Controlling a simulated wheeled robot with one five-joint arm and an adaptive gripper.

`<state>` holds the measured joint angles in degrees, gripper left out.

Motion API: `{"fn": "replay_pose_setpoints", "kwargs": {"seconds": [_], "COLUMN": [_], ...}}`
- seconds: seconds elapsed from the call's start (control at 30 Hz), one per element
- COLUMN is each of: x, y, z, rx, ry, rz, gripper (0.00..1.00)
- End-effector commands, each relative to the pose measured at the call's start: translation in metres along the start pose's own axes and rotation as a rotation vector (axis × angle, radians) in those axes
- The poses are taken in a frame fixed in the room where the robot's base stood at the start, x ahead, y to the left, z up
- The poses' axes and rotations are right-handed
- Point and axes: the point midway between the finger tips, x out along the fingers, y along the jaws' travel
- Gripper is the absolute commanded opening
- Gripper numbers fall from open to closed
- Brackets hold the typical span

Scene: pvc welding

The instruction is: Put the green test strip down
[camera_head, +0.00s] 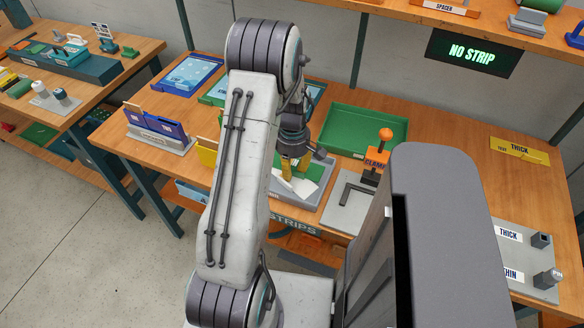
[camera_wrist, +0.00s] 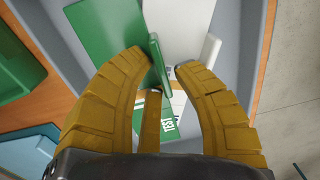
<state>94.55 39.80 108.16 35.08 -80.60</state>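My gripper (camera_wrist: 163,66) has yellow curved fingers and points down over a grey tray (camera_wrist: 232,60) of strips. In the head view my gripper (camera_head: 291,165) is over the same tray (camera_head: 308,202), partly hidden by my arm, and the held strip cannot be made out clearly.
A blue labelled holder (camera_head: 158,122) stands at left. A wall display (camera_head: 472,53) reads "NO STRIP".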

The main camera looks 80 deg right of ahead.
Motion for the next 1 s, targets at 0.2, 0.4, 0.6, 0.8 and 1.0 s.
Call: {"fn": "replay_pose_setpoints", "kwargs": {"seconds": [0.2,0.4,0.6,0.8,1.0], "x": [-0.001,-0.007,-0.034,-0.064,-0.095], "y": [0.0,0.001,0.002,0.002,0.001], "z": [0.0,0.0,0.0,0.0,0.001], "rx": [0.0,0.0,0.0,0.0,0.0], "ry": [0.0,0.001,0.001,0.001,0.001], "rz": [0.001,0.004,0.007,0.009,0.006], "gripper": [0.31,0.31,0.31,0.31,0.31]}}
